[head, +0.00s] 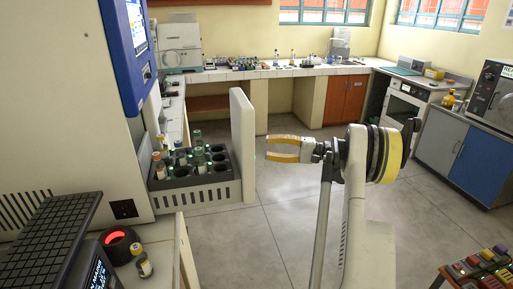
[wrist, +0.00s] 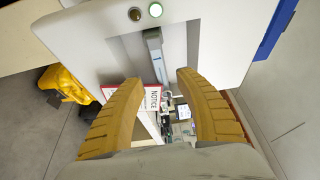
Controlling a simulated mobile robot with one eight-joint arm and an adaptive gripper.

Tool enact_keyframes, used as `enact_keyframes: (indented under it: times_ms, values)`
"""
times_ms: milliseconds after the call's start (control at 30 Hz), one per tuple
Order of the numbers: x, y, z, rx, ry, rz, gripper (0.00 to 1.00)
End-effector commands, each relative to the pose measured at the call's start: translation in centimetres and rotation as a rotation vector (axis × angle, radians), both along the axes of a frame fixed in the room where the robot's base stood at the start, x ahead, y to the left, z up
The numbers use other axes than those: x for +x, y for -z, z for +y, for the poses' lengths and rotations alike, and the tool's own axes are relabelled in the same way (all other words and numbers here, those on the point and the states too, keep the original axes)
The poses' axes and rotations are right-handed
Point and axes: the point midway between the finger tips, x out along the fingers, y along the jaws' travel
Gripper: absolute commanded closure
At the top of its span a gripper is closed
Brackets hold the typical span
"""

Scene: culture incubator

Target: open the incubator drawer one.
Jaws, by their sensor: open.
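The white incubator (head: 60,110) with a blue control panel stands at the left in the head view. A drawer (head: 200,192) stands out from it, with its tall white front panel (head: 242,145) facing my gripper. The panel also shows in the wrist view (wrist: 90,38), with a vertical grey handle (wrist: 155,55) on it. My gripper (head: 267,148) is open and empty, its yellow fingers pointing at the panel with a visible gap. In the wrist view, the handle's lower end appears between my fingertips (wrist: 157,82). I cannot tell how the drawer is numbered.
A black rack (head: 190,181) with several capped bottles sits in the drawer. A side table at the lower left holds a red-glowing round device (head: 118,240) and small vials. Floor (head: 270,215) beside the drawer is clear.

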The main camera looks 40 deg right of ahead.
Motion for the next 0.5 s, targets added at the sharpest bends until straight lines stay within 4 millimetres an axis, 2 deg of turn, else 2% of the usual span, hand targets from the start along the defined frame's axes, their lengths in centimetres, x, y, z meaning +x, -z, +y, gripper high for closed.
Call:
enact_keyframes:
  times_ms: [200, 500]
  values:
    - [-2.8, 0.0, -2.9, 0.0, 0.002, 0.0, 0.59]
    - [-3.8, 0.0, -3.8, 0.0, 0.0, 0.0, 0.59]
